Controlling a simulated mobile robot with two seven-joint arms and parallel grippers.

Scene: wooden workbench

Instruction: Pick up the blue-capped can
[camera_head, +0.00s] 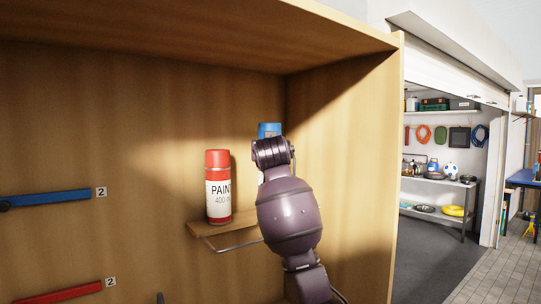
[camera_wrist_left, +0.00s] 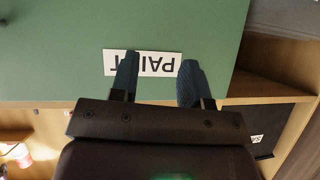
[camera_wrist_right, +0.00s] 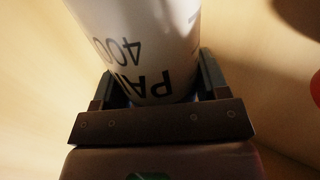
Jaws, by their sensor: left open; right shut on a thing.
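The blue-capped can (camera_head: 269,130) stands at the right end of a small wooden shelf inside the cabinet; only its blue cap and a sliver of its side show past my right arm. In the right wrist view its white body (camera_wrist_right: 135,40) with upside-down lettering lies between the fingers of my right gripper (camera_wrist_right: 160,80), which is shut on it. Whether the can touches the shelf is hidden. My left gripper (camera_wrist_left: 157,82) is open and empty, in front of a green panel (camera_wrist_left: 60,30) with a white PAINT label (camera_wrist_left: 152,63).
A red-capped paint can (camera_head: 218,190) stands on the same shelf (camera_head: 205,228), left of my right arm. The cabinet's right wall (camera_head: 345,150) is close to that arm. A blue bar (camera_head: 50,198) and a red bar (camera_head: 60,292) are on the back panel.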

